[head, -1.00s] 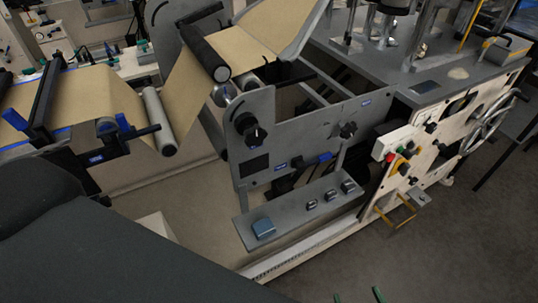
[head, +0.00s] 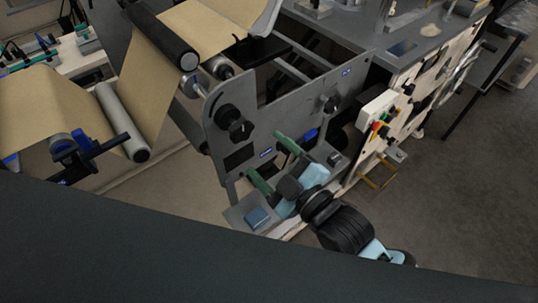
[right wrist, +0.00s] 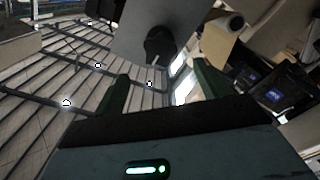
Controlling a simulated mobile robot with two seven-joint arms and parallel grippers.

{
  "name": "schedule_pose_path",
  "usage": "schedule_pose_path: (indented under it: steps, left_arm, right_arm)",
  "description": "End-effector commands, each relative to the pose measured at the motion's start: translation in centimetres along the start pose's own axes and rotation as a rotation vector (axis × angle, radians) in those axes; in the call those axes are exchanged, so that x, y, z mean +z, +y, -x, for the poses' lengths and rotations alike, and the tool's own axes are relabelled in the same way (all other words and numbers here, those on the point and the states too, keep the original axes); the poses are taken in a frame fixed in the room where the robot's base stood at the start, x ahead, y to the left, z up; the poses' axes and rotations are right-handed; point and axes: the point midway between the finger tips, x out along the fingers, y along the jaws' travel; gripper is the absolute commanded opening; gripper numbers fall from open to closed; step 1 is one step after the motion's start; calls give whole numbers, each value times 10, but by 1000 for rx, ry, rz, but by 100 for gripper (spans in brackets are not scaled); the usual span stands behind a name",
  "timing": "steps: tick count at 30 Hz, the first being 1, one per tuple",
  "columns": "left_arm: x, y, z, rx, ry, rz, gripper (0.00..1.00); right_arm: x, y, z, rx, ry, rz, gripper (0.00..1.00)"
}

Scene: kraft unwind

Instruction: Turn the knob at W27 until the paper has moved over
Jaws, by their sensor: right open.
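A grey side panel (head: 285,105) of the machine carries a black knob (head: 240,130) on its left and another black knob (head: 331,103) on its upper right. Small blue labels sit on the panel, too small to read, so I cannot tell which knob is W27. The brown kraft paper (head: 150,75) runs over rollers at the upper left. My right gripper (head: 265,155) is open and empty, its green fingers in front of the lower panel. In the right wrist view a black knob (right wrist: 160,45) lies beyond the open fingertips, apart from them. My left gripper is not in view.
A grey shelf (head: 236,216) with a blue block (head: 257,217) lies below the panel, partly behind my right gripper. A cream control box (head: 377,112) with coloured buttons is to the right. A grey roller (head: 122,120) sits at left. Open floor lies at right.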

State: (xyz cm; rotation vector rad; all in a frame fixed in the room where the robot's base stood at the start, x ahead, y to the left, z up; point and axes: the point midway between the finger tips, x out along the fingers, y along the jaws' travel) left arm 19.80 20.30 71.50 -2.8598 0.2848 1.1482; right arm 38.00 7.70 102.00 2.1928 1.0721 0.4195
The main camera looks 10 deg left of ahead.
Motion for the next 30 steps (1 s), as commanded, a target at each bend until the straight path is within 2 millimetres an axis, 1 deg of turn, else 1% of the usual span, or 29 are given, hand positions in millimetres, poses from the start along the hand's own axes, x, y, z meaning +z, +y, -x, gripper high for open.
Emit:
schedule_pose_path:
  steps: [5, 15, 18, 24, 30]
  left_arm:
    - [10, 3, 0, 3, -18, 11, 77]
    - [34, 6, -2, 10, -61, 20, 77]
    - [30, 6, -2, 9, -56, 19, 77]
    - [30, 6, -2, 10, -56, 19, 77]
    - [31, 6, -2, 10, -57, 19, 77]
  right_arm:
    - [2, -1, -14, 0, -1, -5, 75]
    - [3, -2, -54, 0, 0, -6, 75]
    - [1, 0, -66, 1, 0, -1, 75]
    - [0, 0, -86, 1, -1, -2, 75]
    - [0, 0, -96, 2, 0, -1, 75]
